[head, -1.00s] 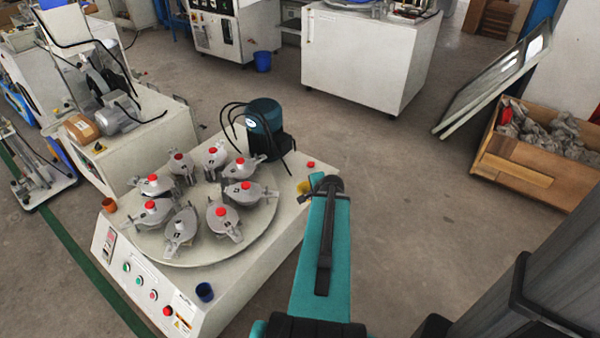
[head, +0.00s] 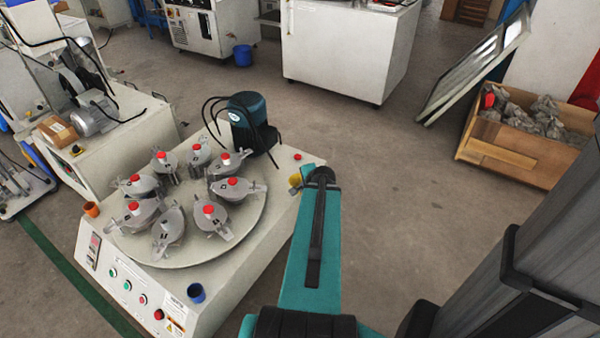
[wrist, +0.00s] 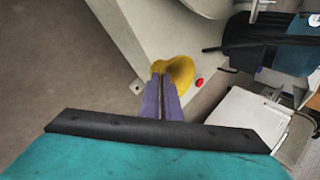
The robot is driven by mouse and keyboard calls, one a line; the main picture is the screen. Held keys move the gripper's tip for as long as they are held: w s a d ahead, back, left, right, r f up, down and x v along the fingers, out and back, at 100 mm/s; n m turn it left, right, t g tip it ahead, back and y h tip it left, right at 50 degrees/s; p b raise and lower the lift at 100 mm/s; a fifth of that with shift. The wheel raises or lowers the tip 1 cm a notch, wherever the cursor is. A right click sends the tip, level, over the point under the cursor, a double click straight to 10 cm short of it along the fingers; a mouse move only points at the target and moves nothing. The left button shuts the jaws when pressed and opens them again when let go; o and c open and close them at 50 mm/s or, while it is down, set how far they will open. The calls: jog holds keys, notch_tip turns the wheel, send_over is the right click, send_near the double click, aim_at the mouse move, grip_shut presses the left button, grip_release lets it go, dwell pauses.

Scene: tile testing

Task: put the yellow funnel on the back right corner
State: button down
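The yellow funnel (head: 295,180) shows beside the far end of my arm, at the right edge of the white machine top (head: 258,262). In the wrist view the funnel (wrist: 178,70) is at the tips of my gripper's purple fingers (wrist: 162,88), which are close together on it. It appears over the machine's corner area, close to a red button (wrist: 198,82). That red button (head: 298,156) marks the back right corner in the head view. I cannot tell whether the funnel touches the top. My arm hides the fingers in the head view.
A round plate (head: 185,255) carries several grey clamps with red knobs. A teal motor (head: 250,115) with black cables stands behind it, left of the corner. Open floor lies to the right.

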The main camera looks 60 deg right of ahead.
jog(key=shift+w+d+f+b, duration=0.15)
jog(key=shift+w+d+b, duration=0.25)
jog(key=shift+b, duration=1.8)
jog(key=shift+w+d+f+b, duration=0.15)
jog(key=shift+d+b, duration=0.3)
jog(key=shift+b, duration=1.75)
jog(key=shift+w+d+f+b, duration=0.15)
jog(key=shift+w+d+b, duration=0.45)
jog(key=shift+w+d, duration=0.85)
jog(key=shift+w+d+f+b, duration=0.1)
jog(key=shift+w+d+b, duration=0.65)
jog(key=shift+d, duration=1.25)
jog(key=shift+w+d+f+b, duration=0.15)
jog(key=shift+w+d+b, duration=0.3)
jog(key=shift+w+d, duration=1.05)
jog(key=shift+s+d, duration=0.15)
jog(key=shift+d, duration=0.1)
jog(key=shift+w+d+f, duration=0.1)
jog(key=shift+w+d, duration=0.15)
jog(key=shift+d, duration=0.15)
jog(key=shift+a+f+b, duration=0.1)
jog(key=shift+f+b, duration=1.2)
jog(key=shift+f, duration=0.45)
jog(key=c, duration=2.4)
grip_release()
jog(key=shift+c, duration=0.2)
jog(key=o, duration=0.4)
